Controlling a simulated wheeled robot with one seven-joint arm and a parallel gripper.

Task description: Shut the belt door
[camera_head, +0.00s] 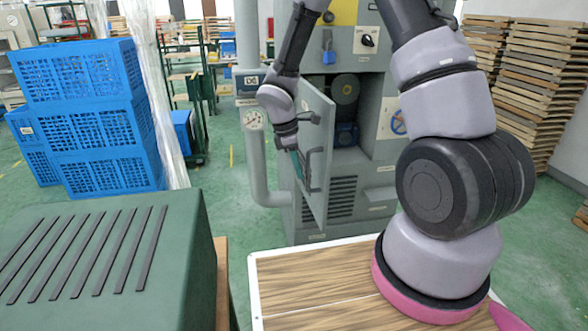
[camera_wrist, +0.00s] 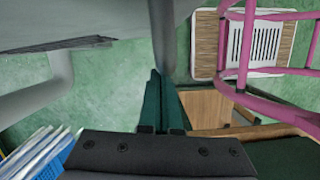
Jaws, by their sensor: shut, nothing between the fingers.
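The belt door (camera_head: 318,135) is a grey panel on the front of the grey machine cabinet (camera_head: 365,195). It stands open, swung out toward the camera, with a dark handle (camera_head: 314,170) on its face. The opening behind it shows a pulley (camera_head: 345,90) and a blue motor (camera_head: 347,134). My gripper (camera_head: 298,166) is shut and empty, at the door's left side close to the handle. I cannot tell whether it touches. In the wrist view my green fingers (camera_wrist: 161,100) are together, beside a grey upright bar (camera_wrist: 162,40).
A grey pipe (camera_head: 257,160) with a gauge runs just left of the door. Blue crates (camera_head: 90,110) and a green slatted box (camera_head: 100,250) stand at the left. Stacked wooden pallets (camera_head: 535,75) stand at the right. Green floor is free between the crates and pipe.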

